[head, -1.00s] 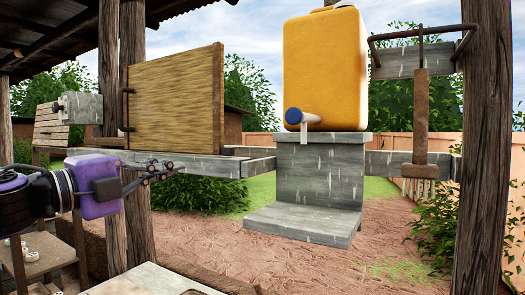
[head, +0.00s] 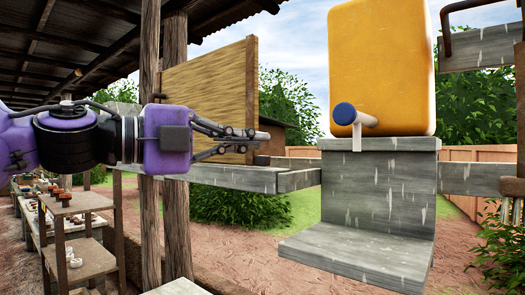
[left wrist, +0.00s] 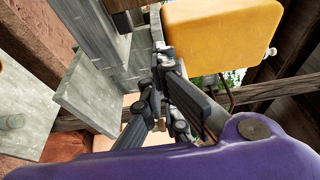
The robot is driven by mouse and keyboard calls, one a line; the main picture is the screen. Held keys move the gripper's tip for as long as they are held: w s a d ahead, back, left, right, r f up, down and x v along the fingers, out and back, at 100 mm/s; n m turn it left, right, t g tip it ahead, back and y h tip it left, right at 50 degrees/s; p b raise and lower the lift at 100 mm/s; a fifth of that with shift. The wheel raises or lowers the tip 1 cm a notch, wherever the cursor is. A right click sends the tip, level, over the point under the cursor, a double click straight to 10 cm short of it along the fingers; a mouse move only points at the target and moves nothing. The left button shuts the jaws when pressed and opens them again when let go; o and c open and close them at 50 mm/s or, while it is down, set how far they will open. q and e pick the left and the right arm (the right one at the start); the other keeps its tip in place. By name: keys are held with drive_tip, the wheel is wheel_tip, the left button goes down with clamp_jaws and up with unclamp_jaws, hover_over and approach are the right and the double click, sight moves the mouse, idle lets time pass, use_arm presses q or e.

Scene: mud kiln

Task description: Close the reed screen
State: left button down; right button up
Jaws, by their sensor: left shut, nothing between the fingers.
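The reed screen (head: 208,82), a straw-coloured panel with a plain wooden right edge, stands upright on a grey plank rail left of centre in the head view. My left gripper (head: 262,138) comes in from the left, shut and empty. Its fingers cross in front of the screen's lower part, with the tips just past its right edge. I cannot tell whether they touch it. The gripper hides the screen's lower left. In the left wrist view the same shut fingers (left wrist: 165,65) show, and I cannot make out the screen there. My right gripper is not in view.
A yellow water container (head: 380,65) with a blue tap (head: 345,114) stands on a grey stepped stand (head: 375,205) to the right. A wooden post (head: 175,215) is under my left wrist. Shelves with small pots (head: 75,203) are at the left. Open ground lies beyond the rail.

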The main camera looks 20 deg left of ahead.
use_arm(q)
drive_tip(key=w+b, duration=0.2)
drive_tip(key=w, duration=0.3)
drive_tip(key=shift+w+d+r, duration=0.1)
drive_tip(key=shift+w+d, duration=0.05)
drive_tip(key=shift+w, duration=0.25)
idle(0.3)
